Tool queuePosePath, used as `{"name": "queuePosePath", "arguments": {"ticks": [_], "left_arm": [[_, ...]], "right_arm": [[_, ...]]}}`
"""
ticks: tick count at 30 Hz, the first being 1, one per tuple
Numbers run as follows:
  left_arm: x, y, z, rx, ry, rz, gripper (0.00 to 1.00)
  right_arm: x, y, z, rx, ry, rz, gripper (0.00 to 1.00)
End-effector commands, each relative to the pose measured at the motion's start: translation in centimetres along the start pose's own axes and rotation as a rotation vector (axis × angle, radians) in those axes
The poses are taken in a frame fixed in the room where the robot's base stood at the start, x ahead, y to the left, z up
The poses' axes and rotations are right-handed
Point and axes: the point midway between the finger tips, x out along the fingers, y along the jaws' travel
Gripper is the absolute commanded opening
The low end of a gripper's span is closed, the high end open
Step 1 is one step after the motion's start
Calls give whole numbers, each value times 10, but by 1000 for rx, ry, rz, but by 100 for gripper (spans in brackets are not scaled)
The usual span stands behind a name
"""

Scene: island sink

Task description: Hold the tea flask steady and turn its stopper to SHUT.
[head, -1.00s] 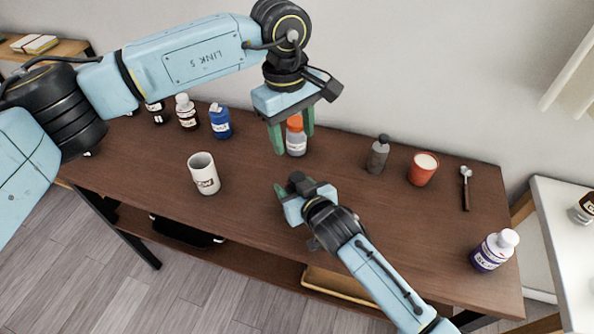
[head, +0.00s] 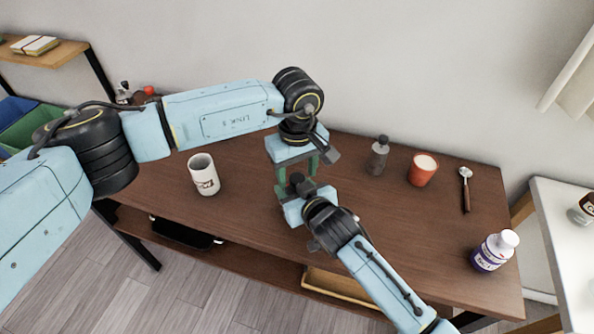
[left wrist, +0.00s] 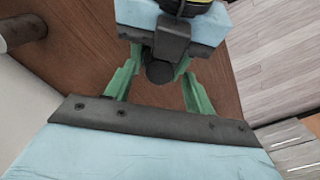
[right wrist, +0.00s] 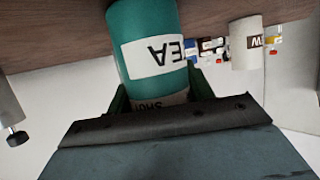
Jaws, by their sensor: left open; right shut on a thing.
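The teal tea flask (right wrist: 155,40) shows in the right wrist view, upside down in the picture, with a white TEA label and a second label partly reading SHUT. My right gripper (right wrist: 160,95) is shut on it; in the head view my right gripper (head: 290,198) hides the flask. My left gripper (head: 298,170) is open, just above and behind the right one. In the left wrist view its green fingers (left wrist: 160,88) stand either side of a dark round part. I cannot tell whether that is the stopper or part of my right gripper. The stopper's setting is not visible.
A white mug (head: 204,176) stands left on the brown table (head: 400,230). A grey bottle (head: 378,156), an orange-red cup (head: 422,170), a spoon-like tool (head: 466,190) and a white-capped bottle (head: 494,251) stand or lie to the right. My left arm covers the table's back left.

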Motion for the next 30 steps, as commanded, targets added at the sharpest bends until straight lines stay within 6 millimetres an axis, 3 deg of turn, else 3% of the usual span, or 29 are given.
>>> {"name": "queuePosePath", "arguments": {"ticks": [10, 21, 26, 30], "left_arm": [[5, 0, 0, 0, 1, 0, 54], [4, 0, 0, 0, 0, 0, 9], [4, 0, 0, -44, 1, 0, 9], [4, 0, 0, -174, 1, -1, 9]], "right_arm": [[0, 0, 1, 0, -1, 0, 26], [0, 0, 1, 0, -1, 0, 26], [0, 0, 1, 0, -1, 0, 26], [0, 0, 1, 0, -1, 0, 26]]}}
